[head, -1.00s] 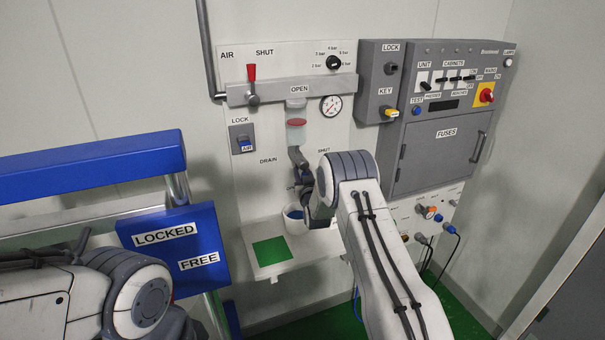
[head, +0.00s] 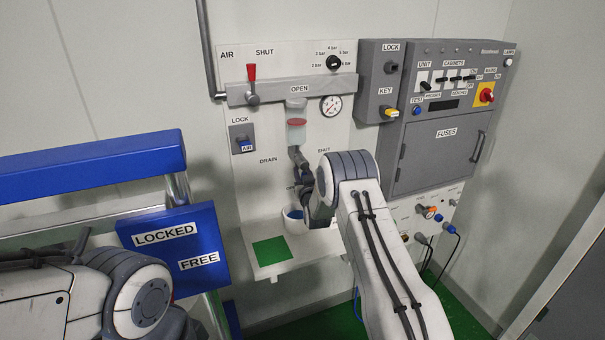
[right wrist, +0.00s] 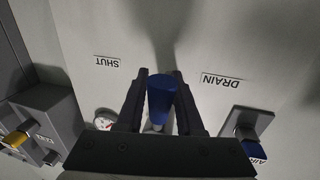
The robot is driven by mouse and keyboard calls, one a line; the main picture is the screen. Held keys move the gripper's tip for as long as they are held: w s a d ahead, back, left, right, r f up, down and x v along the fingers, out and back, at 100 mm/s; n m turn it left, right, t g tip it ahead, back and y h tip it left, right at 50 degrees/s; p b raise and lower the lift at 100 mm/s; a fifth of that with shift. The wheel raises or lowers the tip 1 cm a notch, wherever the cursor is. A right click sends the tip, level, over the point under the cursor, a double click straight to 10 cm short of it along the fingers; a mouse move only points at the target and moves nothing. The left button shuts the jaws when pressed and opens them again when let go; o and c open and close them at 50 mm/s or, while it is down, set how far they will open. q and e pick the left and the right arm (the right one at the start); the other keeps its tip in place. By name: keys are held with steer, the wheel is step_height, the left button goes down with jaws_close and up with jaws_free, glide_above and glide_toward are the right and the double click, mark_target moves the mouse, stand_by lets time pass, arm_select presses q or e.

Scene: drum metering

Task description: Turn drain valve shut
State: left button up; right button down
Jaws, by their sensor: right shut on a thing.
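The blue drain valve handle (right wrist: 158,100) stands between the fingers of my right gripper (right wrist: 160,77) in the right wrist view. The gripper is shut on it. The handle points up toward the plain panel, between the SHUT label (right wrist: 107,61) and the DRAIN label (right wrist: 221,82). In the head view my right gripper (head: 298,165) is below the clear bowl (head: 296,130) with a red band, and it hides the valve. My left arm shows at the lower left of the head view, but its gripper is out of view.
A white cup (head: 291,226) with something blue inside stands below my right gripper on a shelf (head: 310,251) with a green square. A red-handled lever (head: 251,75) is above. A grey fuse cabinet (head: 442,155) is at right, and a blue LOCKED/FREE plate (head: 160,255) at left.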

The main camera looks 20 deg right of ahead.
stand_by(0.6)
steer(key=shift+d+f+n+b, duration=0.2)
steer(key=shift+n+b, duration=0.1)
steer(key=shift+b, duration=0.55)
steer(key=d+r+n+t+y+b, duration=0.1)
steer(key=r+n+b, duration=0.1)
steer(key=n+b, duration=0.7)
steer(key=d+r+n+t+y+b, duration=0.1)
steer(key=d+r+n+y+b, duration=0.1)
steer(key=n+b, duration=0.8)
steer(key=shift+d+r+n+y+b, duration=0.3)
steer(key=shift+r+b, duration=0.45)
steer(key=shift+b, duration=2.1)
steer(key=shift+w+r, duration=0.1)
steer(key=c, duration=0.5)
jaws_free()
steer(key=shift+c, duration=0.2)
